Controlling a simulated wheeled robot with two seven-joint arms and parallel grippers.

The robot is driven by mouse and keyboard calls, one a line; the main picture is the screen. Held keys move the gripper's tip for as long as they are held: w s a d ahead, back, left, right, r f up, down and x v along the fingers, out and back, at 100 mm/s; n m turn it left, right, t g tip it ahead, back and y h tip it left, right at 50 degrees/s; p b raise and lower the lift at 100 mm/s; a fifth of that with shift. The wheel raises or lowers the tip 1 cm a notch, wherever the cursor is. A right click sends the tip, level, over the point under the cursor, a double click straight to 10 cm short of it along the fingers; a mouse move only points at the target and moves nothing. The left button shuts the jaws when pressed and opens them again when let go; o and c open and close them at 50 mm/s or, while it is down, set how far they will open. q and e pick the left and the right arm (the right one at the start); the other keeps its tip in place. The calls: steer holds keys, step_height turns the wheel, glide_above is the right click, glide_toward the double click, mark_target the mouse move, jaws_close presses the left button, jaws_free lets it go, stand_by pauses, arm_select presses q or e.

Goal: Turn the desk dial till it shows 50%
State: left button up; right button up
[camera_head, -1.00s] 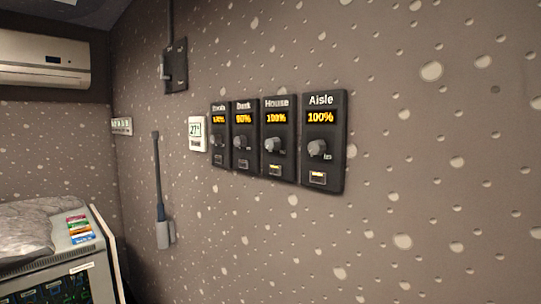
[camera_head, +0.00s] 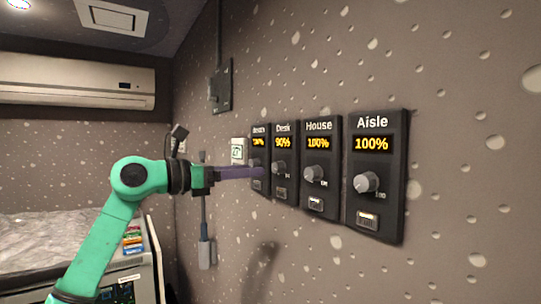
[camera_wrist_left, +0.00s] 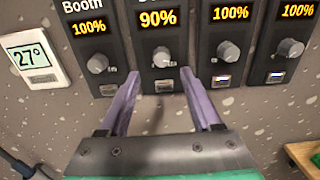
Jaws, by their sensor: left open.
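The Desk dial (camera_wrist_left: 163,59) is a round grey knob on a black wall panel, below an orange display (camera_wrist_left: 160,18) that reads 90%. The same Desk knob shows in the head view (camera_head: 279,167), just right of the fingertips. My left gripper (camera_wrist_left: 160,77) is open, with its two purple fingers pointing at the wall. In the wrist view the fingertips flank the lower part of the Desk panel, one on each side of the knob and slightly below it. The fingers hold nothing, and I cannot tell how far they are from the wall. My right gripper is not in view.
The Booth knob (camera_wrist_left: 97,63) is left of the Desk panel, and the House knob (camera_wrist_left: 229,51) and Aisle knob (camera_wrist_left: 289,48) are right; all three read 100%. A thermostat (camera_wrist_left: 32,57) showing 27° is at far left. An air conditioner (camera_head: 80,83) hangs at the back.

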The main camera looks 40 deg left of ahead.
mark_target(274, 169)
arm_select(q)
steer(key=p+x, duration=0.1)
steer(key=x, duration=0.1)
steer(key=p+x, duration=0.1)
steer(key=x, duration=0.1)
steer(key=p+x, duration=0.1)
steer(key=x, duration=0.1)
steer(key=shift+d+r+p, duration=0.3)
steer(key=shift+w+f, duration=0.15)
steer(key=shift+f, duration=0.05)
steer(key=shift+a+f, duration=0.15)
jaws_close()
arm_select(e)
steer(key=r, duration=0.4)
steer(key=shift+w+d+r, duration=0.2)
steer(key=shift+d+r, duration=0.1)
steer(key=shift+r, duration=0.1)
